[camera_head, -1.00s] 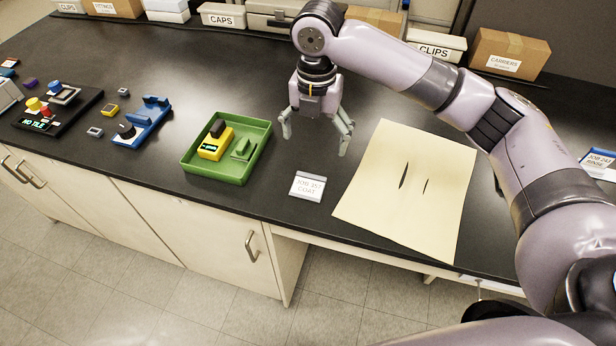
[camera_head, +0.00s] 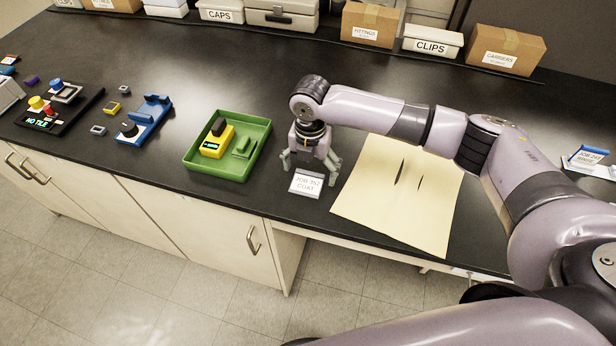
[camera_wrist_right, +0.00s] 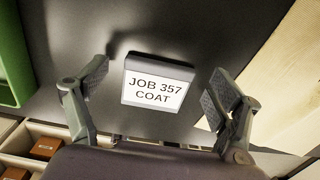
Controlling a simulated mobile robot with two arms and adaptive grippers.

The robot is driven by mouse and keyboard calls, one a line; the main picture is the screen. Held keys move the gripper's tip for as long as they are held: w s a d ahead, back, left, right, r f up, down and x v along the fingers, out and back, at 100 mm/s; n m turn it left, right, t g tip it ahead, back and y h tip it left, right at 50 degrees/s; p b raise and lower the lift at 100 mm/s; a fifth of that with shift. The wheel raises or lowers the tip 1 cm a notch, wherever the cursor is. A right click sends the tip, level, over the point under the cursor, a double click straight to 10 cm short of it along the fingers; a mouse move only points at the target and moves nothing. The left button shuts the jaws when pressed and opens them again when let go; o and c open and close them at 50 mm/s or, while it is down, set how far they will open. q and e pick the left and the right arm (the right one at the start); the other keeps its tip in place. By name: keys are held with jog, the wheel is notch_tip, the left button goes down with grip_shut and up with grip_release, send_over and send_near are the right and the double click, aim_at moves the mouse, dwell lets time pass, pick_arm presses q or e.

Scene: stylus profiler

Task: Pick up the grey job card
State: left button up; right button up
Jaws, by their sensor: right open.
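The grey job card (camera_head: 306,184) stands on the black bench near its front edge and reads "JOB 357 COAT". My right gripper (camera_head: 309,169) is just behind and above it in the head view, pointing down, with its fingers spread. In the right wrist view the card (camera_wrist_right: 158,85) shows between the two open fingers of the right gripper (camera_wrist_right: 157,88), with a gap on each side and nothing held. My left gripper is not in view.
A green tray (camera_head: 259,133) with a yellow device (camera_head: 217,141) stands left of the card. A cream sheet (camera_head: 392,205) with two dark slits lies to the right. Boxes line the back.

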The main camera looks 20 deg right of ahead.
jog(key=c, duration=0.9)
jog(key=shift+c, duration=0.2)
